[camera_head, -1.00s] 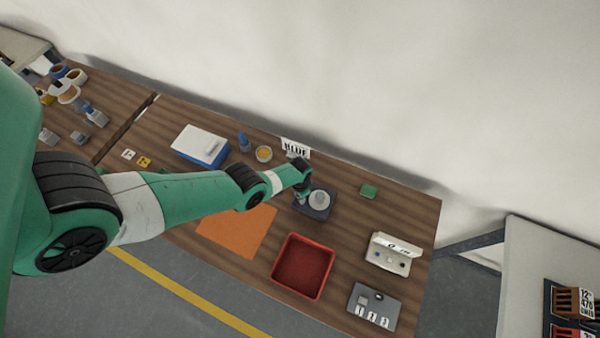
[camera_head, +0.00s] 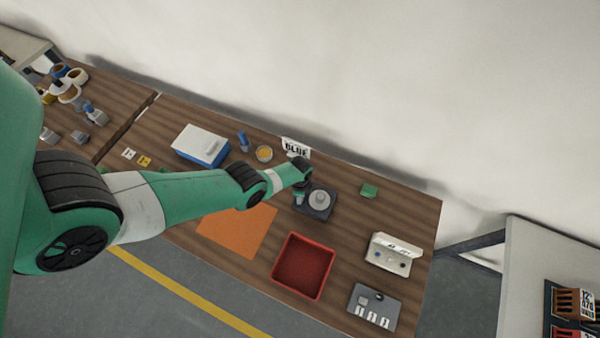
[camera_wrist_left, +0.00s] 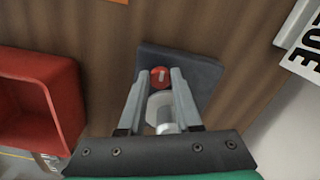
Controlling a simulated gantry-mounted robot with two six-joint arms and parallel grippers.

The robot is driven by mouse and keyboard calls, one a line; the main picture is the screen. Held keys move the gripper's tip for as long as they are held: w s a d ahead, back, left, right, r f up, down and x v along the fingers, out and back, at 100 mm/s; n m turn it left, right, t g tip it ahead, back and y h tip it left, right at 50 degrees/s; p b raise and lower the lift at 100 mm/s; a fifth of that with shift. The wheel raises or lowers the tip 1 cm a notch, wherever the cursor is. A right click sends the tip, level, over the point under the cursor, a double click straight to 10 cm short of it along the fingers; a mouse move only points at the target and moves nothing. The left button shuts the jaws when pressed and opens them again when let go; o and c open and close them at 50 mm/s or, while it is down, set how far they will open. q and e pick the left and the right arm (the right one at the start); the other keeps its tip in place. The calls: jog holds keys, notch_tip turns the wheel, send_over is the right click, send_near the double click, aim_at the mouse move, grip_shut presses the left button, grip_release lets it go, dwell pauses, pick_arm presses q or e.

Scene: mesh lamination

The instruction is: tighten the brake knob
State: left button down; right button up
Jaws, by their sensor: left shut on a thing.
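The brake knob is a small red round knob with a pale line on its top, seen in the left wrist view (camera_wrist_left: 160,77). It sits on a dark grey device base (camera_head: 327,212) that carries a light grey round disc (camera_head: 319,198). My left gripper (camera_wrist_left: 161,80) is over the base with its two fingers on either side of the knob, shut on it. In the head view the same gripper (camera_head: 299,199) is at the left of the disc and hides the knob. In the wrist view the fingers partly cover the disc. My right gripper is not in view.
A red tray (camera_head: 303,267) and an orange mat (camera_head: 236,230) lie in front of the device. A sign (camera_head: 295,148) and a yellow-filled cup (camera_head: 264,154) stand behind. A green block (camera_head: 369,190) and a white box (camera_head: 391,254) are to the right.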

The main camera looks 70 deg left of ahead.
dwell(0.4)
pick_arm(q)
jog(key=c, duration=0.6)
grip_release()
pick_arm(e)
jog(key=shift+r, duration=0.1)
